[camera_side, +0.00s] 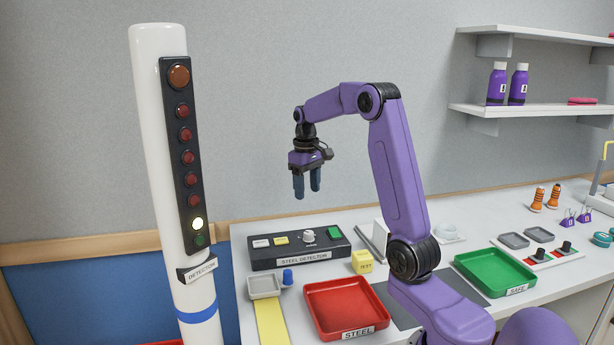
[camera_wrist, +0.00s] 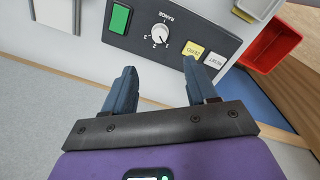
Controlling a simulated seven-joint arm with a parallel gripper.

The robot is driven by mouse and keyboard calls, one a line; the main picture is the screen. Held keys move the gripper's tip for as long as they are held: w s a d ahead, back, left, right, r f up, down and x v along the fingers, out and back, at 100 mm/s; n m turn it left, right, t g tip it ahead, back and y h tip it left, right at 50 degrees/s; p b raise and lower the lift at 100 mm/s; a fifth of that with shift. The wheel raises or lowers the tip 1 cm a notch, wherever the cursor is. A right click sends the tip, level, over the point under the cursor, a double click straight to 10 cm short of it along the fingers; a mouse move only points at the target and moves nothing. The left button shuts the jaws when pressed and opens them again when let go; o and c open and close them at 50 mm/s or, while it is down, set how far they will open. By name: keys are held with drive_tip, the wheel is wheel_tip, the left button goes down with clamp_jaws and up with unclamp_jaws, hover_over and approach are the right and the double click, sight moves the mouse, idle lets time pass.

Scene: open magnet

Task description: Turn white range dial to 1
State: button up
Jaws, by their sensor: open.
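The white range dial (camera_side: 309,235) stands on the dark steel detector box (camera_side: 270,258) on the table. In the wrist view the dial (camera_wrist: 160,33) sits beneath an upside-down RANGE label, with small white marks along its near side. The marks are too small to read surely, so I cannot tell which one its pointer meets. My gripper (camera_side: 307,193) hangs above the box, fingers pointing down, clear of the dial. In the wrist view its open fingers (camera_wrist: 160,72) have nothing between them, and the dial appears beyond the gap.
On the box, a green button (camera_side: 334,233) is right of the dial; yellow (camera_side: 281,240) and white (camera_side: 261,243) buttons are left. A red tray (camera_side: 345,305), yellow cube (camera_side: 362,262) and green tray (camera_side: 495,272) stand nearby. The detector column (camera_side: 160,150) has one lamp lit near its bottom.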

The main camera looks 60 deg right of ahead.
wheel_tip(320, 180, up, 3)
drive_tip(key=shift+a+r, duration=0.1)
drive_tip(key=shift+r, duration=0.05)
idle(0.5)
drive_tip(key=a+f+n, duration=0.1)
drive_tip(key=a+n, duration=0.2)
drive_tip(key=a, duration=1)
drive_tip(key=s+a+f+n, duration=0.1)
drive_tip(key=s+a+n, duration=0.2)
drive_tip(key=s+a, duration=0.3)
drive_tip(key=s+a+f+n, duration=0.2)
drive_tip(key=s+a+n, duration=0.15)
drive_tip(key=a, duration=0.55)
drive_tip(key=s+a+f+n, duration=0.2)
drive_tip(key=s, duration=0.7)
drive_tip(key=s+a+f+n, duration=0.1)
drive_tip(key=s+f+n, duration=0.1)
drive_tip(key=s, duration=0.8)
drive_tip(key=shift+a+f+n+y, duration=0.25)
drive_tip(key=shift+a+n+y, duration=0.15)
drive_tip(key=shift+n, duration=0.35)
drive_tip(key=shift+w, duration=0.1)
